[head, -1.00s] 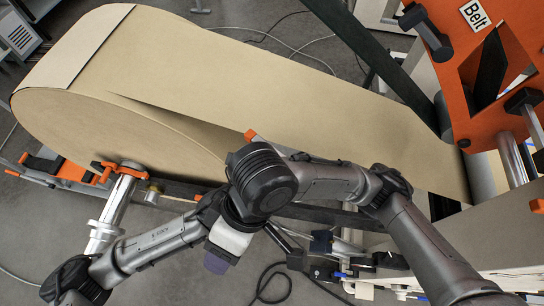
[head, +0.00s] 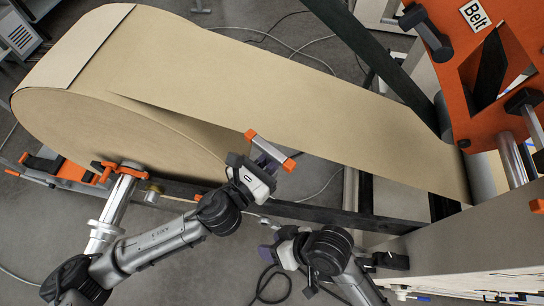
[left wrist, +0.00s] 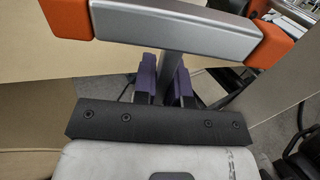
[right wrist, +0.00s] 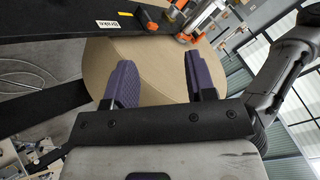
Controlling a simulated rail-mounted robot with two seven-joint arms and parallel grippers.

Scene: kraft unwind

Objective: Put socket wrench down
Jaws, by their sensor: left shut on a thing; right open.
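A T-shaped tool (head: 270,149), a grey bar with orange end caps, looks like the socket wrench. It also shows large in the left wrist view (left wrist: 175,28). My left gripper (left wrist: 163,78) is shut on its stem just below the bar, with purple fingers on either side. In the head view the left gripper (head: 256,172) holds it in front of the lower edge of the paper web. The stem's far end is hidden. My right gripper (right wrist: 163,82) is open with nothing between its purple fingers. In the head view it (head: 268,250) is low, right of and below the left gripper.
A large kraft paper roll (head: 110,130) fills the left, its web (head: 330,105) running right to an orange machine panel (head: 500,70) labelled Belt. A shaft with an orange collar (head: 120,180) sticks out of the roll. A dark frame beam (head: 320,214) crosses behind both arms. Cables lie on the floor.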

